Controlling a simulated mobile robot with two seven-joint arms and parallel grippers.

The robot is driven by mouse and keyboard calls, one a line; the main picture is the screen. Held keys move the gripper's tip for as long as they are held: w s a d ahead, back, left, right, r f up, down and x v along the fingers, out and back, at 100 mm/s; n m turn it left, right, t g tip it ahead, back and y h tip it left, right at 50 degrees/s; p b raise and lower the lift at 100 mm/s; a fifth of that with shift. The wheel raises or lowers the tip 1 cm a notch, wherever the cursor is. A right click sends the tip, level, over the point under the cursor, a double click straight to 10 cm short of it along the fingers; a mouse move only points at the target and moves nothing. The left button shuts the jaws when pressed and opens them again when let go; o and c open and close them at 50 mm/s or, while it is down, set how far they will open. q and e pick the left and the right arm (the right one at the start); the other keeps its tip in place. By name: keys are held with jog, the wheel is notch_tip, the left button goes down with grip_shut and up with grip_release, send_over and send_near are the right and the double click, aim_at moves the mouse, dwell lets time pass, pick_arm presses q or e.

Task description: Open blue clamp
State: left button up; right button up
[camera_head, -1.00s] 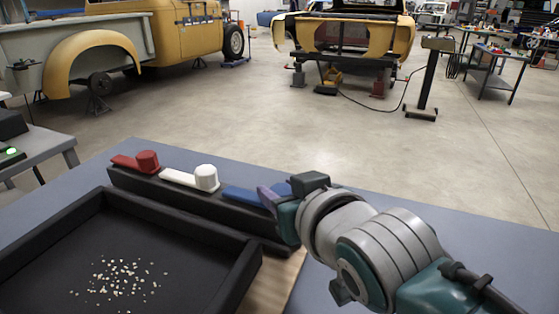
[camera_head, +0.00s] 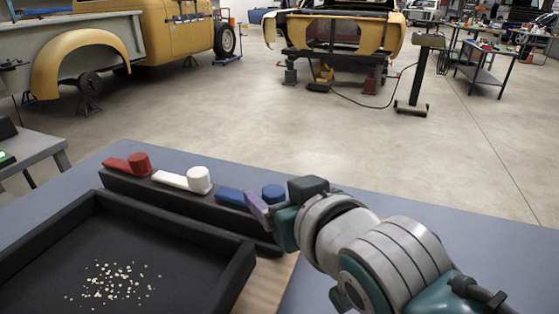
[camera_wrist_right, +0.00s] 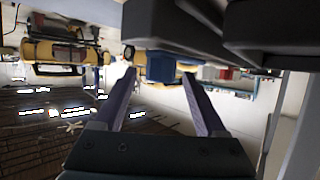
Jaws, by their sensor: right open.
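The blue clamp (camera_head: 236,197) lies on the black rail at the right end of a row, its lever flat and its round knob at the right. It also shows in the right wrist view as a blue block (camera_wrist_right: 160,67). My right gripper (camera_head: 262,206) is just on the near side of the knob, one purple finger across part of the clamp. In the right wrist view the gripper (camera_wrist_right: 158,82) has its two fingers spread apart, with the blue block beyond and between their tips. Nothing is held. My left gripper is out of view.
A white clamp (camera_head: 187,181) and a red clamp (camera_head: 128,164) sit further left on the black rail (camera_head: 200,205). A black tray (camera_head: 175,220) with small pale bits stands in front. The table to the right of my arm is clear.

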jog(key=p+v, duration=0.2)
jog(key=v, duration=0.6)
jog(key=shift+r, duration=0.15)
jog(key=shift+s, duration=0.1)
